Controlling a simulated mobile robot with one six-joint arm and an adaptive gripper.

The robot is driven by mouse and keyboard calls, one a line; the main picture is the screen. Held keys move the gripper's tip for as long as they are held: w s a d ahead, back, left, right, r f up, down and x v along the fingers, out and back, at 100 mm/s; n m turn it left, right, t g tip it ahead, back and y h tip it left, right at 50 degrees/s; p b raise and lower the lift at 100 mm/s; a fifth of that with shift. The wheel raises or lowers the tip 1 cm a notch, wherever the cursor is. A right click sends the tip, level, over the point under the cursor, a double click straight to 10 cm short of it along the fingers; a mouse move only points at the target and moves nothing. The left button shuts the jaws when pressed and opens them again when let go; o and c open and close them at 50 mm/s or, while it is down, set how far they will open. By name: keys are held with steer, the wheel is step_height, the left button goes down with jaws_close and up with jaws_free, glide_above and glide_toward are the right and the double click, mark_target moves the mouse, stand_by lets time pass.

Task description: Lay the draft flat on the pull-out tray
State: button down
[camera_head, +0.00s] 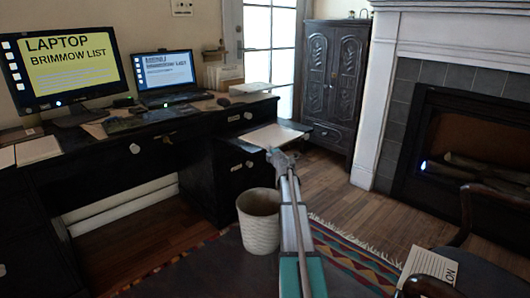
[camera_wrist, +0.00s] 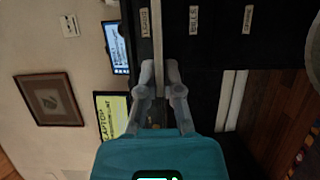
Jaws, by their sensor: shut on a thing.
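My gripper (camera_head: 280,157) is at the front edge of a white sheet, the draft (camera_head: 268,136), at the desk's right end. In the wrist view my gripper (camera_wrist: 159,68) is shut on a thin pale strip, which looks like the draft (camera_wrist: 158,32) seen edge-on. In the head view the draft looks nearly level over the dark pull-out tray (camera_head: 298,126), whose far edge shows. I cannot tell whether the draft touches the tray. Its writing cannot be read.
A black desk (camera_head: 205,130) holds a monitor (camera_head: 70,68) and a laptop (camera_head: 165,75). A pale waste basket (camera_head: 258,225) stands below my arm. Labelled drawers show in the wrist view (camera_wrist: 205,60). A chair with a printed paper (camera_head: 428,268) is at lower right.

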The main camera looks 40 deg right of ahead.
steer(key=shift+w+d, duration=0.1)
steer(key=shift+d, duration=1)
steer(key=c, duration=0.7)
jaws_free()
steer(key=v, duration=1.2)
